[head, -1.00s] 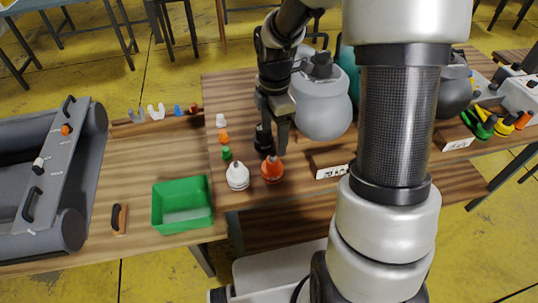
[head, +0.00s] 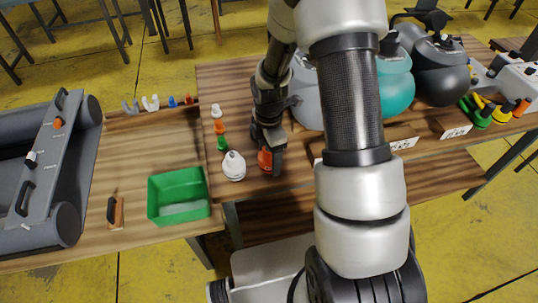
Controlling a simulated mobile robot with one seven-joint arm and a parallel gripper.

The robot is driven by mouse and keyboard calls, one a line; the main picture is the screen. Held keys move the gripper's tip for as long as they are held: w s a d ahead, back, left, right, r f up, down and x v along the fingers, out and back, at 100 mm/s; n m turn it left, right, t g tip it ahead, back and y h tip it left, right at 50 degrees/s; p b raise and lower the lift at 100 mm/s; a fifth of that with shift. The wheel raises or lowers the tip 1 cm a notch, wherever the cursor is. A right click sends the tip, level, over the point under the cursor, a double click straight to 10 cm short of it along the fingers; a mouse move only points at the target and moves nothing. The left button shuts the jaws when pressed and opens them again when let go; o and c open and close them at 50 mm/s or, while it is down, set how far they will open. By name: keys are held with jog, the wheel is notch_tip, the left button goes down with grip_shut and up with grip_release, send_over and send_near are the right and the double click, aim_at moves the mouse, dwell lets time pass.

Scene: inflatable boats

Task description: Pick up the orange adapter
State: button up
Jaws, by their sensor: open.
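A larger orange cone-shaped piece (head: 264,160) stands near the front edge of the wooden table, just right of a similar white piece (head: 233,166). My gripper (head: 269,152) is pointing down at the orange piece, with its jaws open. One finger covers the right part of the piece; I cannot tell whether the fingers touch it. A smaller orange piece (head: 219,128) stands behind, in a row between a small white piece (head: 217,111) and a small green piece (head: 222,143). The frame does not show which orange piece is the adapter.
A green open box (head: 180,178) and a brown-and-black handled tool (head: 115,212) lie to the left. A grey inflatable boat (head: 35,175) is at far left. Grey and teal rounded pumps (head: 396,88) stand at right behind white labels. Small coloured clips (head: 150,103) line the back left.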

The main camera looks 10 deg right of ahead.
jog(key=c, duration=1.1)
